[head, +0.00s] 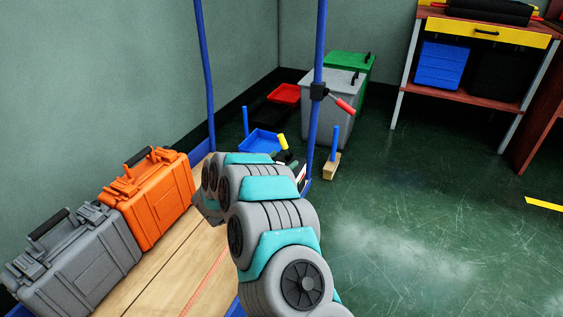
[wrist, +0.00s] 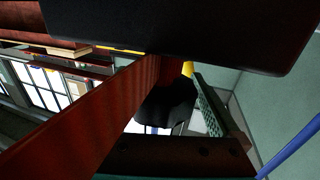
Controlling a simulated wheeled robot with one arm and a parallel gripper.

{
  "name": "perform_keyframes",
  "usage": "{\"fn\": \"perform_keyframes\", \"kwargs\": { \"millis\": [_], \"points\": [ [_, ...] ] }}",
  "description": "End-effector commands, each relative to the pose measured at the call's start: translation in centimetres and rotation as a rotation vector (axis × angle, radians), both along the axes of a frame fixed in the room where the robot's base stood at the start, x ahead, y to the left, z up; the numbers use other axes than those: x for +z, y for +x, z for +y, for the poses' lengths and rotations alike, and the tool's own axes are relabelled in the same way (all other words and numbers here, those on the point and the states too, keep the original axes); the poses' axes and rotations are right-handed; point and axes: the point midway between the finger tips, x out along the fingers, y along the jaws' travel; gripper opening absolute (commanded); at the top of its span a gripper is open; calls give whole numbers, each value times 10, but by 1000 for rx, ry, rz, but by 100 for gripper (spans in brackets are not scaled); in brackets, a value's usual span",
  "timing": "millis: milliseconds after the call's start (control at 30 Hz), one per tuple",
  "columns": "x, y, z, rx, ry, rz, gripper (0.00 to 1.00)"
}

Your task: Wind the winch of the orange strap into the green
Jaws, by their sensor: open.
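A thin orange strap (head: 204,284) lies along the wooden deck at the lower left in the head view. A yellow grip (head: 282,142) stands up just beyond the end of my arm. A small white and red piece (head: 301,173) shows beside it, too small to read. The winch body is mostly hidden behind my arm, and no green mark can be made out clearly. My gripper (wrist: 168,105) is open; in the head view my arm hides it. A broad red-brown band (wrist: 95,115) crosses the wrist view close up; I cannot tell what it is.
An orange case (head: 150,200) and a grey case (head: 75,262) stand on the deck's left side. Blue posts (head: 317,60) rise at its far end, one with a red-handled lever (head: 344,105). Grey (head: 330,100) and green (head: 350,66) bins stand beyond.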

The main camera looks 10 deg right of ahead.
Motion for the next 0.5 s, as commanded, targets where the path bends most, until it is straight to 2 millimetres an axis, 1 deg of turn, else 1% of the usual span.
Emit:
{"fn": "perform_keyframes", "kwargs": {
  "millis": [300, 367, 500],
  "points": [
    [0, 2, -3, 1, 0, 1, 100],
    [0, 2, -3, 1, 0, 1, 94],
    [0, 2, -3, 1, 0, 1, 79]
  ]
}}
